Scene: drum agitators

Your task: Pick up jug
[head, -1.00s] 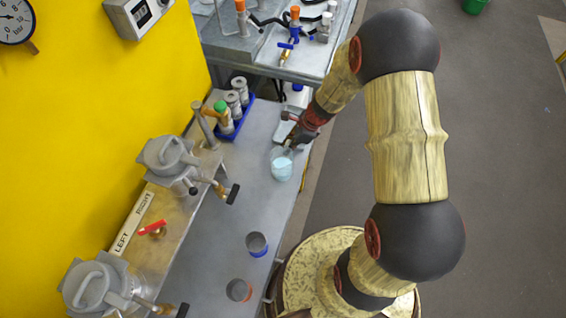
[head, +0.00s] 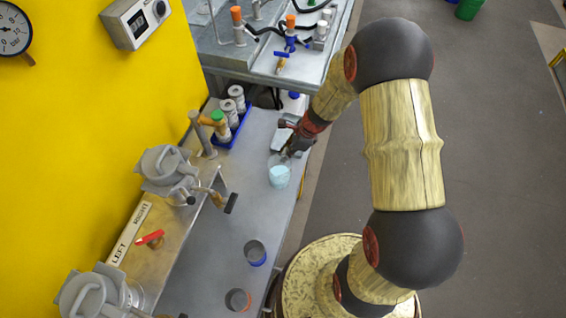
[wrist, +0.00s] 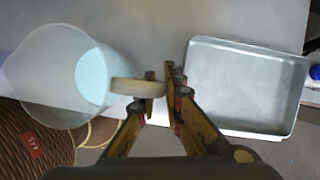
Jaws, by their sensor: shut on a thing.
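The jug (head: 279,175) is translucent with pale blue contents and stands at the right side of the grey bench in the head view. In the wrist view the jug (wrist: 62,78) fills the left side, with its handle (wrist: 138,87) pointing toward my gripper. My gripper (wrist: 158,88) is shut on the handle, with a finger on either side of it. In the head view my gripper (head: 291,152) is just behind the jug, partly hidden by my own wrist. I cannot tell whether the jug's base touches the bench.
A grey tray (wrist: 245,88) lies right of my gripper in the wrist view. A blue-rimmed cup (head: 256,252) and a red-rimmed cup (head: 238,300) stand nearer on the bench. A blue rack (head: 238,127) holds cans at the back. Lidded drums (head: 165,168) stand at left.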

